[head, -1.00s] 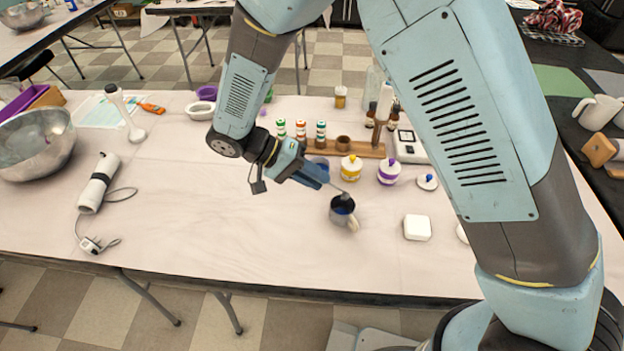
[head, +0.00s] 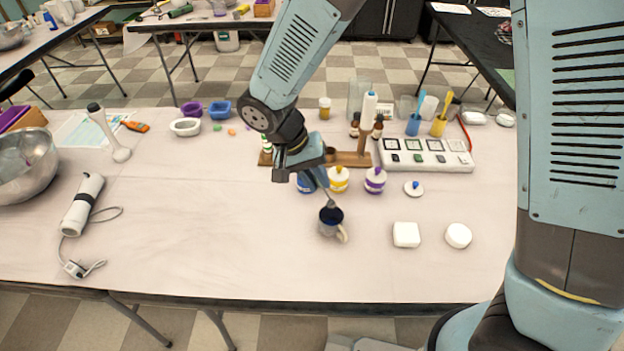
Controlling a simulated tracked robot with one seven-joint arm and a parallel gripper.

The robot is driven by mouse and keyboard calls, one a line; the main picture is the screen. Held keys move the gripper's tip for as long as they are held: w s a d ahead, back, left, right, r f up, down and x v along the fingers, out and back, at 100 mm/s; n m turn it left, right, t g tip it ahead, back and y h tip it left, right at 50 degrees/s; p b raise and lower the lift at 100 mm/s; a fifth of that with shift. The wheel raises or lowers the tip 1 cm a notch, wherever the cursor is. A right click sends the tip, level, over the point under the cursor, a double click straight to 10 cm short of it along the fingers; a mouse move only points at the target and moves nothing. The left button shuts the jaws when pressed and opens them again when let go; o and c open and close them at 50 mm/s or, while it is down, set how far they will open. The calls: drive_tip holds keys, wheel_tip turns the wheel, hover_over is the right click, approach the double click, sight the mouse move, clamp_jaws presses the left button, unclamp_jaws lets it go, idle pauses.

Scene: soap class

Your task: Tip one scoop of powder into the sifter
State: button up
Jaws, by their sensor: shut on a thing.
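My gripper (head: 316,176) is shut on a thin scoop (head: 327,196), whose handle slants down to the right. The scoop's lower end reaches the mouth of a small grey cup with a handle and a dark inside (head: 331,230), which looks like the sifter. I cannot see the scoop's bowl or whether powder is on it. A blue jar (head: 305,185) stands just behind the cup, partly hidden by my gripper. A white lid with a blue knob (head: 413,188) lies apart to the right.
A yellow-lidded jar (head: 339,181) and a purple-lidded jar (head: 375,182) stand close behind the cup. A white square block (head: 406,234) and a white round one (head: 458,236) lie to its right. A stick blender (head: 83,204) lies left. The table's front middle is clear.

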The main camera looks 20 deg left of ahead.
drive_tip(key=shift+w+d+r+g+y, duration=0.15)
drive_tip(key=shift+d+r+y, duration=0.15)
drive_tip(key=shift+d+y, duration=0.4)
drive_tip(key=shift+w+d+r+g+y, duration=0.25)
drive_tip(key=shift+d+y, duration=0.3)
drive_tip(key=shift+y, duration=0.3)
drive_tip(key=shift+w+d+r+g+y, duration=0.1)
drive_tip(key=shift+d+r+y, duration=0.25)
drive_tip(key=shift+d+y, duration=0.35)
